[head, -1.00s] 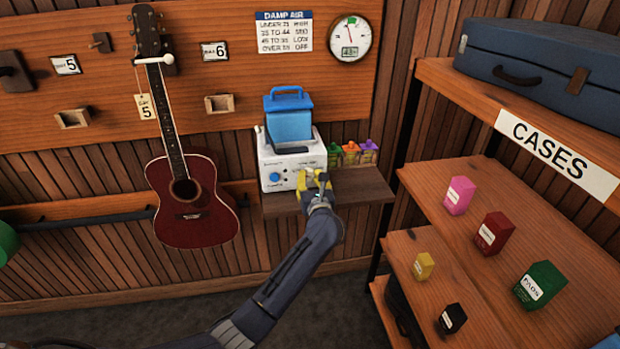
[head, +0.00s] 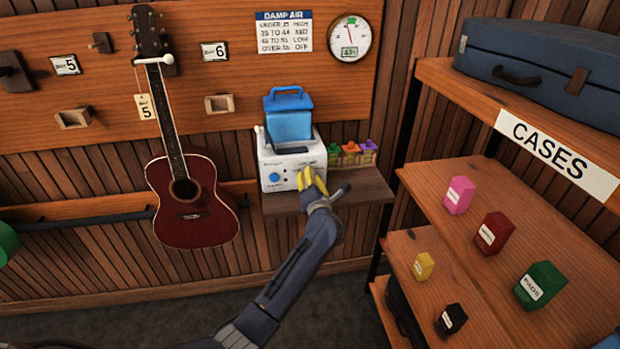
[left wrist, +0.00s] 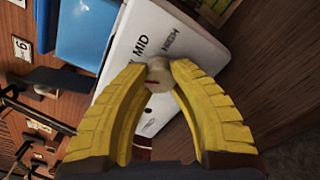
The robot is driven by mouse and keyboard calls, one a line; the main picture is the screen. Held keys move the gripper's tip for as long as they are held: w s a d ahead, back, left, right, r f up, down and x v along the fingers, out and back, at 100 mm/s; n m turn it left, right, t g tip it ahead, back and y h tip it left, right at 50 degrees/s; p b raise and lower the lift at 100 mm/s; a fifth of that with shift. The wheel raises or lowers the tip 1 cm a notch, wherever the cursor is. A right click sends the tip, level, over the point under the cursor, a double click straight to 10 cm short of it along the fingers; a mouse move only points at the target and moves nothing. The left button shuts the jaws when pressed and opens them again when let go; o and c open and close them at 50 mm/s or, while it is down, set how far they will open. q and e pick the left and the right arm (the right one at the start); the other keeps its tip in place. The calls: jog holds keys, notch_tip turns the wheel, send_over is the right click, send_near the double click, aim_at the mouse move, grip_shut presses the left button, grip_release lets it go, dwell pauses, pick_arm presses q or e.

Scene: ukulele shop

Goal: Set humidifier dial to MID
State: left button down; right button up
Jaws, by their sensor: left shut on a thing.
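The white humidifier (head: 268,171) with a blue tank (head: 289,119) stands on a small wooden shelf. Its front has a blue button (head: 274,178) on the left. My left gripper (head: 305,178) is at the right of the front panel. In the left wrist view its yellow fingertips (left wrist: 160,75) are shut on the pale, round dial (left wrist: 158,78). The dial bears a short red mark on its near side. The printed words MID and HIGH show beyond the dial; the other labels are partly hidden by the fingers. My right gripper is in neither view.
Small green, orange and purple bottles (head: 351,154) stand right of the humidifier. A DAMP AIR chart (head: 284,32) and a round gauge (head: 349,38) hang above. A red ukulele (head: 190,205) hangs at left. A shelf unit with small boxes (head: 495,233) stands at right.

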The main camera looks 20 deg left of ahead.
pick_arm(q)
jog(key=m, duration=0.4)
jog(key=shift+s+a+f+m, duration=0.1)
jog(key=shift+a+f+m, duration=0.1)
jog(key=shift+f+m, duration=0.1)
jog(key=shift+r+m, duration=0.1)
jog(key=shift+m, duration=2.1)
jog(key=shift+a, duration=0.1)
jog(key=c, duration=1.3)
grip_release()
jog(key=shift+r, duration=0.1)
jog(key=shift+c, duration=0.2)
jog(key=o, duration=0.4)
jog(key=shift+r, duration=0.1)
